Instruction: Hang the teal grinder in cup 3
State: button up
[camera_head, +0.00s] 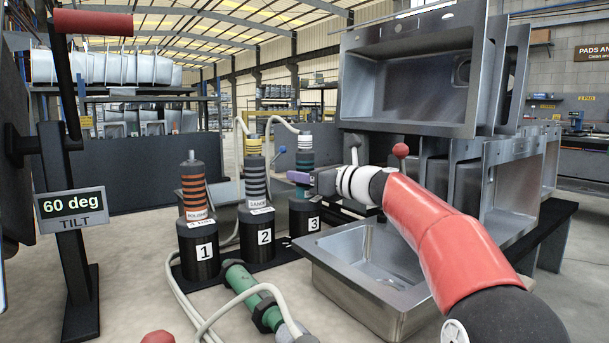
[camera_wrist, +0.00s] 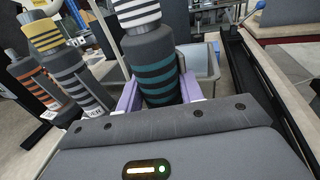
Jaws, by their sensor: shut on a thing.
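The teal grinder (camera_head: 305,160) is a dark upright tool with teal stripes and a white-banded top, with a cable from its top. It stands in line with cup 3 (camera_head: 299,222), and its lower end appears to be in the cup. How deep it sits is not clear. My gripper (camera_head: 299,178), with purple fingers, is shut on the grinder just above the cup. In the wrist view the teal-striped body (camera_wrist: 153,75) stands between the two fingers of my gripper (camera_wrist: 160,95).
An orange-striped tool (camera_head: 194,188) stands in cup 1 (camera_head: 198,265), and a yellow-topped tool (camera_head: 254,175) in cup 2 (camera_head: 254,240). A green tool (camera_head: 242,281) with cables lies in front. A steel sink (camera_head: 345,292) stands close right, below my arm. A tilt stand (camera_head: 67,200) is left.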

jog(key=shift+r, duration=0.15)
jog(key=o, duration=1.3)
jog(key=shift+s, duration=0.1)
jog(key=shift+o, duration=0.2)
jog(key=shift+f, duration=0.2)
jog(key=v, duration=0.7)
jog(key=shift+s+d+r+b, duration=0.15)
jog(key=shift+s+d+b, duration=0.05)
jog(key=shift+d+b, duration=0.2)
